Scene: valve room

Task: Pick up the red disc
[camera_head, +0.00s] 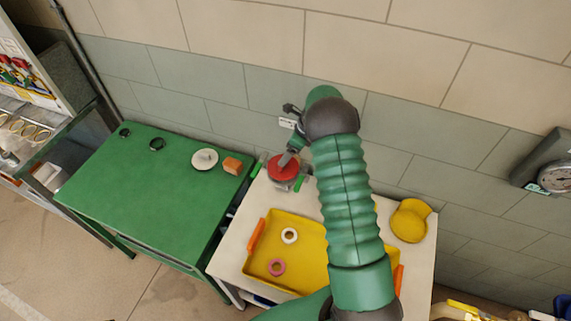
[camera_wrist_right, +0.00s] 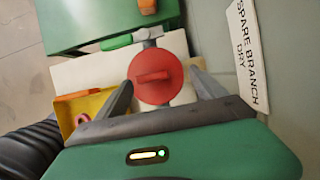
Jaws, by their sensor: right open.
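The red disc (camera_head: 281,174) is at the back left corner of the white table, partly covered by my right gripper in the head view. In the right wrist view the disc (camera_wrist_right: 155,72) is round, with a raised red bar across its face. My right gripper (camera_wrist_right: 163,90) is open, with one grey finger on each side of the disc's near part. No clear grip shows, and I cannot tell the height of the fingers against the bar. My left gripper is not in view.
A yellow round object (camera_head: 409,221) is at right. A green table (camera_head: 150,190) adjoins at left, with an orange block (camera_head: 232,166). The wall is close behind.

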